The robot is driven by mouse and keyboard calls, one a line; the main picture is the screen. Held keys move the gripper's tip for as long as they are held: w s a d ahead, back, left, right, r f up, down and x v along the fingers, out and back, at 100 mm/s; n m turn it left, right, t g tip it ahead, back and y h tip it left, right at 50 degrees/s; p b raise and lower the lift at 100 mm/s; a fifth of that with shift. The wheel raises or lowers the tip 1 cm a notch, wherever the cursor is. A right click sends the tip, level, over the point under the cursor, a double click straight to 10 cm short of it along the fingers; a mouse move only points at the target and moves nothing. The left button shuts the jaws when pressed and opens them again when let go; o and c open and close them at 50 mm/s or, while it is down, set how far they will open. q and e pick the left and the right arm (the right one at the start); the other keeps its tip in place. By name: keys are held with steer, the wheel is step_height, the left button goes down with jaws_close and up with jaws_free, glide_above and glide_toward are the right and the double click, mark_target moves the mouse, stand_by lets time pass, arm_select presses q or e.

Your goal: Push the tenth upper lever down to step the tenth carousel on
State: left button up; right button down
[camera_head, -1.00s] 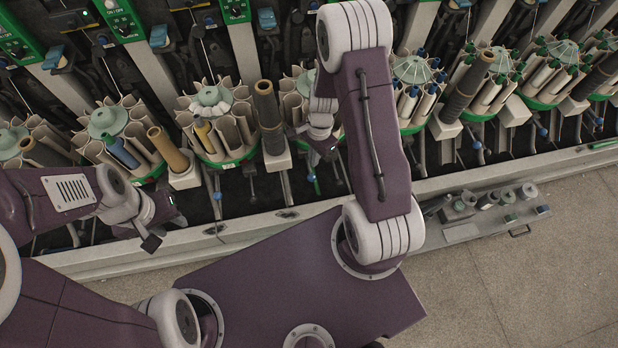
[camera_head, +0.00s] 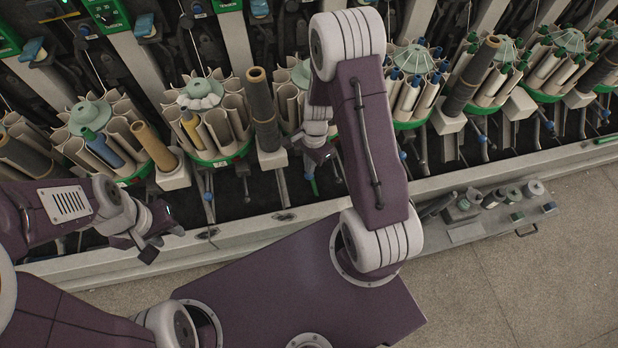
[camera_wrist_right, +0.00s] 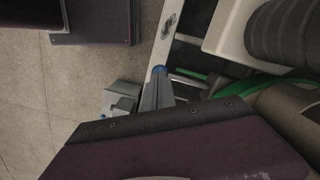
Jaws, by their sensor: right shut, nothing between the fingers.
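A row of green-based carousels holding bobbins and pale tubes runs along the machine, including one at left centre (camera_head: 207,118) and one partly behind my right arm (camera_head: 292,85). Which carousel is the tenth I cannot tell. My right gripper (camera_head: 318,158) points down in front of the partly hidden carousel and is shut and empty. In the right wrist view, a blue-knobbed lever (camera_wrist_right: 159,70) is at the tips of the grey fingers (camera_wrist_right: 157,90); contact is unclear. A green-tipped lever (camera_wrist_right: 190,73) lies beside it. My left gripper (camera_head: 150,247) hangs near the front rail, its jaws unclear.
Dark cones on pale blocks (camera_head: 263,110) stand between carousels. A long grey rail (camera_head: 250,230) borders the machine front. The floor (camera_head: 520,275) at lower right is clear.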

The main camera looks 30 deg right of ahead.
arm_select(q)
steer(key=shift+f, duration=0.35)
arm_select(e)
steer(key=shift+f, duration=0.35)
